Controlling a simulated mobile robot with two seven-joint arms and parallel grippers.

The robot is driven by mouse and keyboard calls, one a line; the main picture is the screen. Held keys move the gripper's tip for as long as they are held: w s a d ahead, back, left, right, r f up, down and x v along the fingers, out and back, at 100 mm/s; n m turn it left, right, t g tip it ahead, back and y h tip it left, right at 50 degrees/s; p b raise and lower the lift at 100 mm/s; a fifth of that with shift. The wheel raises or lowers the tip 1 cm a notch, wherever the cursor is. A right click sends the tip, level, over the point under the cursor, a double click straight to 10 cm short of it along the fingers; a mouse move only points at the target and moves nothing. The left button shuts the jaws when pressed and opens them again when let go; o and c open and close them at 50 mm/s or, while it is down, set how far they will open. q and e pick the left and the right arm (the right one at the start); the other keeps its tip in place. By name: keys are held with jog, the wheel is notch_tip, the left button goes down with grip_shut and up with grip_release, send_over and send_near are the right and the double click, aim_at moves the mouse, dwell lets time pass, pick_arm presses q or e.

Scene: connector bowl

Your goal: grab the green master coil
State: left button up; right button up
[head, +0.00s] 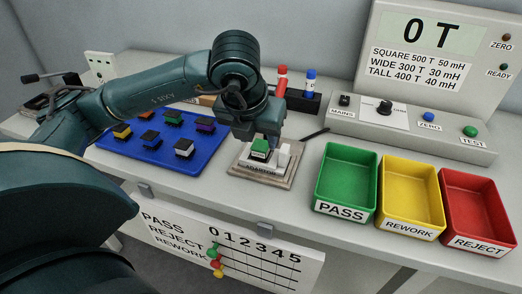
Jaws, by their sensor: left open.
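A small green block with a pale edge (260,148), which looks like the green master coil, sits on the white adaptor (265,164) on its beige base. My left gripper (258,138) is open and points down right over this block; its fingers are close to the block's top. I cannot tell whether they touch it or reach down its sides. Another dark-topped coil with green (174,117) sits on the blue tray. My right gripper is not in view.
The blue tray (150,154) with several coils lies left of the adaptor. Green (345,181), yellow (410,196) and red (476,208) bins stand to the right. A meter panel (440,55) stands behind. Red and blue markers (310,80) stand in a black holder behind my gripper.

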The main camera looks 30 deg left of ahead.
aim_at(260, 146)
pick_arm(q)
jog(key=x, duration=0.4)
jog(key=shift+w+a+f, duration=0.2)
jog(key=shift+w+f, duration=0.05)
jog(key=shift+f, duration=0.05)
jog(key=c, duration=0.8)
